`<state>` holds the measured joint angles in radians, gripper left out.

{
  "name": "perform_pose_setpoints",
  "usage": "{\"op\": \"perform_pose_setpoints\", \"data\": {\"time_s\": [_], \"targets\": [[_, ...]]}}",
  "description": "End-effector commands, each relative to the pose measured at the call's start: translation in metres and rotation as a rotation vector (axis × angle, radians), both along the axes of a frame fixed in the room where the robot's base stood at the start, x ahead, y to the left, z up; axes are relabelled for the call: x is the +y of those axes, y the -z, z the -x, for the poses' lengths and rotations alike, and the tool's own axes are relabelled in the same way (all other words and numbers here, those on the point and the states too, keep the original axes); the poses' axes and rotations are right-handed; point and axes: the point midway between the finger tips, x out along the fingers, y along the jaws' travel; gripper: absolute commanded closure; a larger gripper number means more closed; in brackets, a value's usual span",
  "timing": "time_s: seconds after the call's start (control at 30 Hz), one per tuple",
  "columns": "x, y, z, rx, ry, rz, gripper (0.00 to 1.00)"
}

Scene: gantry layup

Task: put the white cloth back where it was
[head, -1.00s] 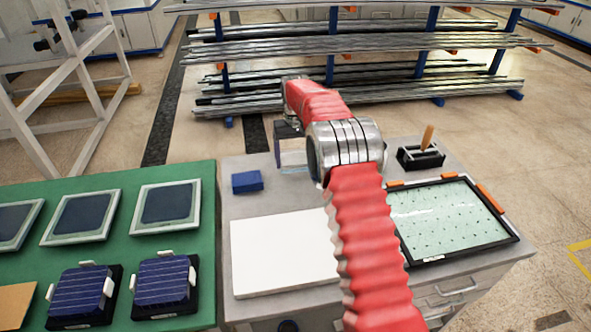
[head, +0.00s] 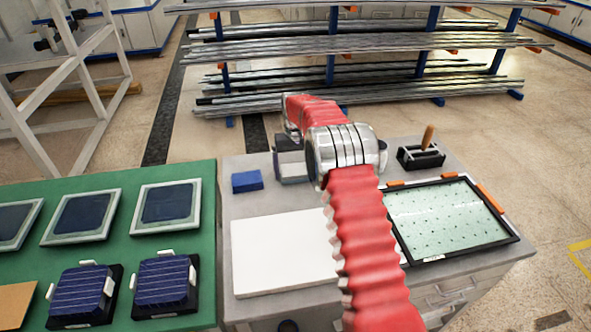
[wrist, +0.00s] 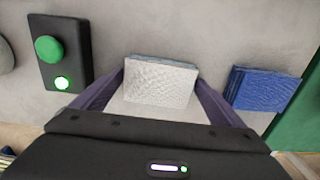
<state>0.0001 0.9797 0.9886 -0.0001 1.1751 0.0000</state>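The white cloth (wrist: 160,82) is a small folded, textured pad, seen in the wrist view between the two dark fingers of my gripper (wrist: 160,88). The fingers press against its left and right sides, so the gripper looks shut on it. It is low over or on the grey table top; I cannot tell whether it touches. In the head view my gripper (head: 291,165) is at the back left of the grey table, partly behind my arm, and the cloth is hard to make out there.
A blue cloth (head: 247,181) lies just beside it, also in the wrist view (wrist: 263,89). A black box with a green button (wrist: 48,50) stands on the other side. A white board (head: 280,252), a framed panel (head: 450,218) and a black holder (head: 420,157) occupy the table.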

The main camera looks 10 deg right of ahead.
Motion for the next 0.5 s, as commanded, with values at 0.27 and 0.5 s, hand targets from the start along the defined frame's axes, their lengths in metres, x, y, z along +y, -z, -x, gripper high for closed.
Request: {"op": "perform_pose_setpoints", "data": {"time_s": [0.27,0.5], "targets": [[0.0001,-0.0001,0.0000,0.000,0.000,0.000,0.01],[0.0000,-0.0090,-0.0007,-0.002,0.000,0.000,0.01]]}}
